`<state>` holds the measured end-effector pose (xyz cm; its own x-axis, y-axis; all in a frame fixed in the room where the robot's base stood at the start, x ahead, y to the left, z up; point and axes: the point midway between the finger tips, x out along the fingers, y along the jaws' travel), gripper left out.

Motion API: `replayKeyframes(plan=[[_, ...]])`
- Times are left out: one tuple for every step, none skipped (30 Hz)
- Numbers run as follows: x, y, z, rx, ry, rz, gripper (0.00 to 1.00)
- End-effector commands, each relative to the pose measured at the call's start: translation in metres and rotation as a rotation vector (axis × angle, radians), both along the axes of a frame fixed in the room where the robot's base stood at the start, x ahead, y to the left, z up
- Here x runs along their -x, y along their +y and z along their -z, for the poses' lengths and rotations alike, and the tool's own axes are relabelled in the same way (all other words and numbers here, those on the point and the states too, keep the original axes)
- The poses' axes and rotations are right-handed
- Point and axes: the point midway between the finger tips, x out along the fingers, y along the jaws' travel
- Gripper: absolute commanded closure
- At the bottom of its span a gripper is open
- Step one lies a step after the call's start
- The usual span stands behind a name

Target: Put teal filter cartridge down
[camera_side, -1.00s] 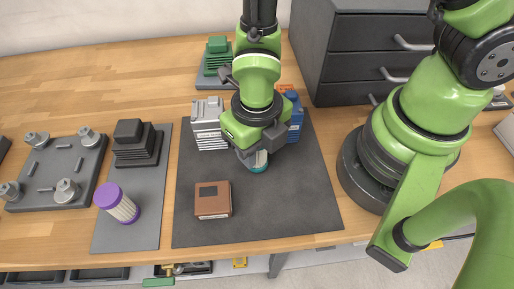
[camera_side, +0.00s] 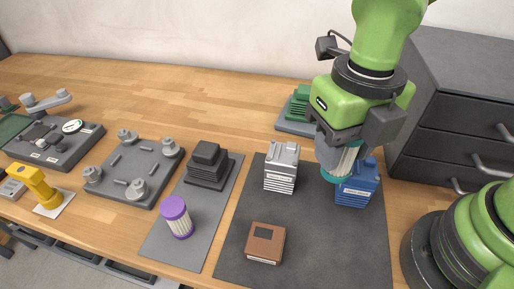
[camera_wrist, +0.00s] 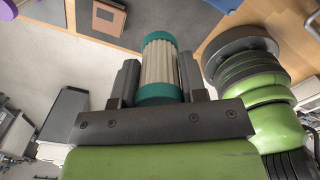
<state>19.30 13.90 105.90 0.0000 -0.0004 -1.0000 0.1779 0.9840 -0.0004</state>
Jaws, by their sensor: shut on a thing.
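The teal filter cartridge (camera_side: 337,161) has teal ends and a pale pleated middle. My gripper (camera_side: 341,148) is shut on it and holds it above the dark mat (camera_side: 315,235), between the silver box and the blue box in the side view. Part of the cartridge is hidden by the gripper. In the wrist view, the cartridge (camera_wrist: 159,65) lies between my two dark fingers (camera_wrist: 160,84), with a teal band at each end.
The silver box (camera_side: 282,168), blue box (camera_side: 358,186) and brown box (camera_side: 265,243) stand on the mat. A purple-capped filter (camera_side: 176,217) and a black stepped block (camera_side: 208,165) are on the grey mat (camera_side: 165,243) to the left. The mat's middle is clear.

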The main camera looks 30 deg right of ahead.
Motion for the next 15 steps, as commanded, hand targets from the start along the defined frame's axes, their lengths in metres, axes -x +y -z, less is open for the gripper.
replayKeyframes(plan=[[-0.001,0.001,-0.01,-0.005,-0.007,0.001,0.85],[-0.001,0.001,-0.015,-0.006,-0.007,0.002,0.85],[-0.006,0.002,-0.015,-0.002,-0.002,0.01,0.85],[-0.01,0.004,-0.015,0.001,-0.001,0.018,0.85],[-0.014,0.005,-0.015,0.002,-0.001,0.025,0.85],[-0.02,0.007,-0.016,0.003,0.001,0.036,0.85],[-0.025,0.009,-0.016,0.003,0.0,0.044,0.85],[-0.029,0.01,-0.017,0.004,0.0,0.053,0.85],[-0.036,0.012,-0.017,0.005,-0.001,0.064,0.85],[-0.041,0.013,-0.018,0.006,-0.001,0.074,0.85],[-0.046,0.015,-0.018,0.007,-0.001,0.083,0.85],[-0.054,0.016,-0.019,0.008,-0.001,0.098,0.85],[-0.06,0.018,-0.019,0.009,0.0,0.11,0.85],[-0.067,0.019,-0.019,0.011,-0.001,0.123,0.85],[-0.076,0.021,-0.02,0.011,-0.001,0.141,0.85]])
